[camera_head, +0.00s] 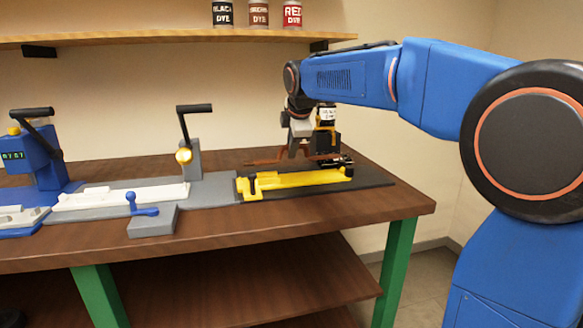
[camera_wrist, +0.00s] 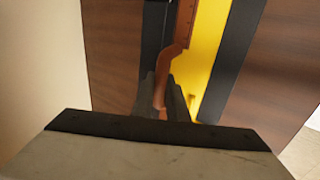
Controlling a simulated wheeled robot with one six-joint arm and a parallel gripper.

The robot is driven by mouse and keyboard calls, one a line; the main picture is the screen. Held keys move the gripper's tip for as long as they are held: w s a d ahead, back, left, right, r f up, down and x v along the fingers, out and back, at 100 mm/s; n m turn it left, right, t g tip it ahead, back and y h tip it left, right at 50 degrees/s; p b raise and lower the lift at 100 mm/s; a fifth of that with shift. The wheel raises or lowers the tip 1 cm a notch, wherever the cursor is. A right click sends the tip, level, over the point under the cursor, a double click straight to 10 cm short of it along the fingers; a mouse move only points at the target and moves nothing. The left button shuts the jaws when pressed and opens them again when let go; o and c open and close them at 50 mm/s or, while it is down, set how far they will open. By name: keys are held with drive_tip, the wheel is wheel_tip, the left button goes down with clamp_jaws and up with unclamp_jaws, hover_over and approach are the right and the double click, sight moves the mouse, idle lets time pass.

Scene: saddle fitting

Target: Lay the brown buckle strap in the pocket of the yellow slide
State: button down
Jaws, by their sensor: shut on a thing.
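The brown buckle strap (camera_wrist: 182,32) is held in my gripper (camera_wrist: 168,100), whose two dark fingers close on it in the wrist view. In the head view the strap (camera_head: 265,161) stretches out to the left from my gripper (camera_head: 312,157), above the table and close over the yellow slide. The yellow slide (camera_head: 295,180) lies on a dark mat at the right part of the bench, its length running left to right. In the wrist view the yellow slide (camera_wrist: 207,55) shows beside and under the strap. Its pocket cannot be made out clearly.
The dark mat (camera_head: 375,180) reaches near the bench's right edge. To the left stand a grey clamp with a black handle (camera_head: 194,108), a white slide (camera_head: 120,196), a blue lever (camera_head: 142,206) and a blue device (camera_head: 38,150). A shelf (camera_head: 160,35) with dye cans hangs above.

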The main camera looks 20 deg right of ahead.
drive_tip(key=shift+f, duration=2.8)
drive_tip(key=shift+f, duration=0.1)
drive_tip(key=c, duration=2)
unclamp_jaws()
drive_tip(key=v, duration=1.2)
drive_tip(key=shift+s+d, duration=0.1)
